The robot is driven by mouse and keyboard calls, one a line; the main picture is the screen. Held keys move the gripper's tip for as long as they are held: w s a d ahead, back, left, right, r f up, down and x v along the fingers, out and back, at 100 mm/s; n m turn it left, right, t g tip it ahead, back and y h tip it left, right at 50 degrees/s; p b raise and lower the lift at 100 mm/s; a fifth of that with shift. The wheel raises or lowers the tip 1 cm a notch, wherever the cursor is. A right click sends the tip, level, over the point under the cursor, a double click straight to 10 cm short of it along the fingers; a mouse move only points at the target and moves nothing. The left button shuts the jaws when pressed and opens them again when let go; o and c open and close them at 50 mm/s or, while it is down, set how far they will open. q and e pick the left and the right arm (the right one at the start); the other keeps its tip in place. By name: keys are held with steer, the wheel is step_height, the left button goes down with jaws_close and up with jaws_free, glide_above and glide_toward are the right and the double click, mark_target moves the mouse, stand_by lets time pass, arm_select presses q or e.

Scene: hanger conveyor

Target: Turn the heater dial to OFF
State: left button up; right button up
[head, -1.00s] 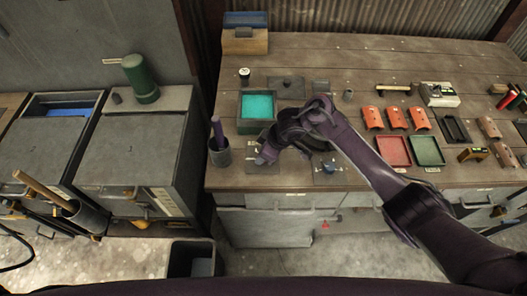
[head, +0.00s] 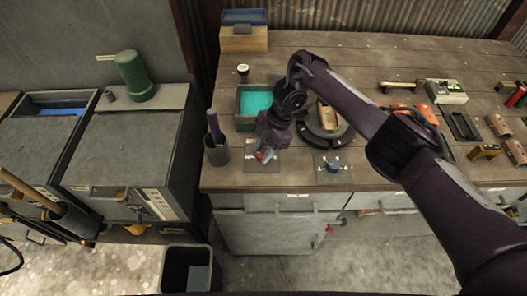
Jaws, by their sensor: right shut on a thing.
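A small dial with a red part (head: 259,157) sits on a dark plate (head: 262,167) near the front edge of the workbench. My right gripper (head: 263,153) points down at it and is shut on it; the fingers hide most of the dial. I take this to be the heater dial, but its markings are too small to read. A second dial with a dark blue knob (head: 333,165) sits on its own plate to the right, apart from the gripper. My left gripper is not in view.
A dark cup with a purple handle (head: 216,150) stands just left of the gripper. A green tray with teal contents (head: 240,119) lies behind it. A round dark stand holding a brown piece (head: 328,118) is to the right. A bin (head: 171,262) stands on the floor.

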steer(key=shift+w+n+b, duration=0.15)
steer(key=shift+n+b, duration=0.5)
steer(key=shift+n, duration=0.15)
steer(key=shift+n+g+h+b, duration=0.3)
steer(key=shift+n+g+b, duration=0.2)
steer(key=shift+n+b, duration=0.3)
steer(key=o, duration=1)
steer(key=shift+c, duration=0.2)
steer(key=b+v, duration=0.1)
steer(key=v, duration=0.6)
steer(key=shift+r+b, duration=0.35)
steer(key=shift+r, duration=0.05)
steer(key=shift+f, duration=0.1)
